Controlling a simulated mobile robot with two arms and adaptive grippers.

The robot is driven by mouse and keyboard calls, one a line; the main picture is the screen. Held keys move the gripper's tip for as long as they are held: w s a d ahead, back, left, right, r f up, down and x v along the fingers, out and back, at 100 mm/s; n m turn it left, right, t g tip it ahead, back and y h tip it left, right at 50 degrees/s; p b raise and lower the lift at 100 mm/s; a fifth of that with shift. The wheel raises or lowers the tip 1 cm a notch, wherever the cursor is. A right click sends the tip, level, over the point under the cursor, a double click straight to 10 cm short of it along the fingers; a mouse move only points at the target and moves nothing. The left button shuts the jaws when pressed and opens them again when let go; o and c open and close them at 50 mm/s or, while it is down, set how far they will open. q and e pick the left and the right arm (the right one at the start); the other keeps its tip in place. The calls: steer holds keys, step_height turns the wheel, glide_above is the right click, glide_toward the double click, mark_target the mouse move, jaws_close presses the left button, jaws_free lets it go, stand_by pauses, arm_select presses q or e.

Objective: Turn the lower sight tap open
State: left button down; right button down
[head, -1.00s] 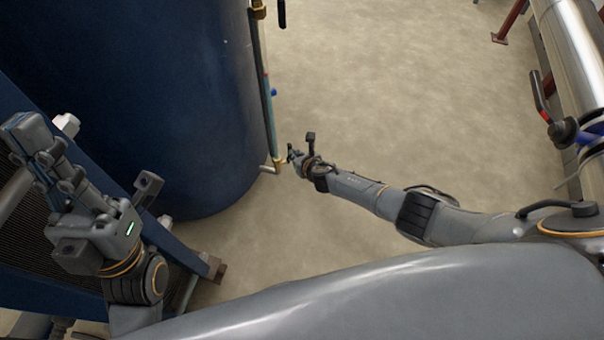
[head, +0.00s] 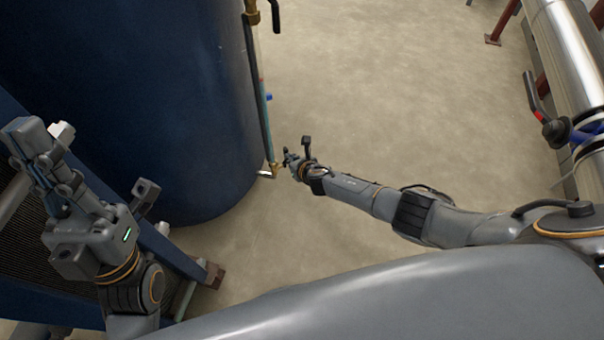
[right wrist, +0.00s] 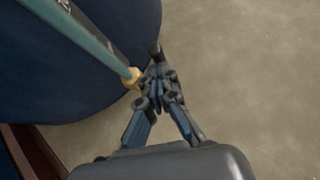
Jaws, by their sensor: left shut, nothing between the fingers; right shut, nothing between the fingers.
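The lower sight tap (head: 274,170) is a small brass fitting at the foot of the sight glass (head: 265,110), beside the blue tank. In the right wrist view its brass body (right wrist: 133,78) sits just left of my fingertips, and a dark lever end (right wrist: 155,48) shows just beyond them. My right gripper (head: 287,158) is shut and empty, close beside the tap; whether it touches the lever I cannot tell. It also shows in the right wrist view (right wrist: 156,80). My left gripper (head: 22,135) is shut and empty at the far left, well away from the tap.
The large blue tank (head: 170,90) stands directly behind the sight glass. The upper tap (head: 251,12) with a dark lever is at the top. A metal pipe (head: 570,50) and a red-marked lever valve (head: 540,115) are at the right. The floor between is clear.

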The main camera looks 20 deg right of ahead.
steer(key=shift+w+r, duration=0.45)
steer(key=shift+r, duration=0.35)
steer(key=shift+s+r, duration=0.2)
steer(key=shift+s, duration=0.1)
steer(key=s+f+v, duration=0.1)
steer(key=v, duration=1)
steer(key=shift+f, duration=0.25)
steer(key=shift+d, duration=0.1)
